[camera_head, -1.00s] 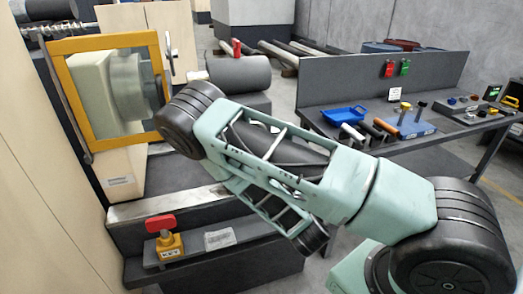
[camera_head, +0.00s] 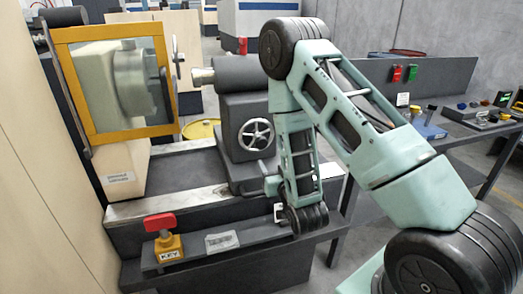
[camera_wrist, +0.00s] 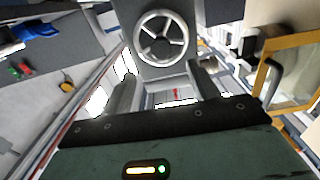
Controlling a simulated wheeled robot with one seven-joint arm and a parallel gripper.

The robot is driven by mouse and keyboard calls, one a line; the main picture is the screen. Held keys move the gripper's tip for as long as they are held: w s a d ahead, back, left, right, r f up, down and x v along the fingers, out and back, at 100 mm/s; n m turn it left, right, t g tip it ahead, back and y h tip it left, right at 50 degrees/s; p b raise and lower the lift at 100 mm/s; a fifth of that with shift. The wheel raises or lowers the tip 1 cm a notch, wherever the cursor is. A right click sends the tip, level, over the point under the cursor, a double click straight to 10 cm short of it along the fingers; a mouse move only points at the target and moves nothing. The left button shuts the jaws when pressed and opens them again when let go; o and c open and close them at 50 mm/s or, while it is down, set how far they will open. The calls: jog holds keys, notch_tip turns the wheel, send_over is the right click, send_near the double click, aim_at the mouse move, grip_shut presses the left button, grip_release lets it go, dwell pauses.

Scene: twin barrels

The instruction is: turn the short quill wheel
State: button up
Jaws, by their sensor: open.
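A silver spoked handwheel (camera_head: 256,135) is on the front face of a dark grey machine block (camera_head: 240,108). A short pale quill (camera_head: 203,76) sticks out to the left from the barrel (camera_head: 238,73) on top of this block. In the wrist view the handwheel (camera_wrist: 165,38) faces me, beyond and above my gripper (camera_wrist: 160,72). The two fingers are apart on either side, with nothing between them, and the wheel is clear of them. In the head view my arm mostly hides the gripper, just right of and below the wheel.
A yellow-framed guard (camera_head: 117,88) with a small silver wheel (camera_head: 178,66) at its edge stands left. A red-handled key (camera_head: 161,226) sits on the front ledge (camera_head: 205,262). A bench with a grey panel (camera_head: 425,85) stands right.

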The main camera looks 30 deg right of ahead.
aim_at(262, 145)
jog(key=p+x, duration=0.1)
jog(key=x, duration=0.2)
jog(key=p+x, duration=0.1)
jog(key=x, duration=0.7)
jog(key=shift+w+r+p, duration=0.1)
jog(key=shift+r+p, duration=0.2)
jog(key=shift+p, duration=0.1)
jog(key=shift+w+d+f, duration=0.1)
jog(key=shift+w+d, duration=0.05)
jog(key=shift+w, duration=0.45)
jog(key=c, duration=1)
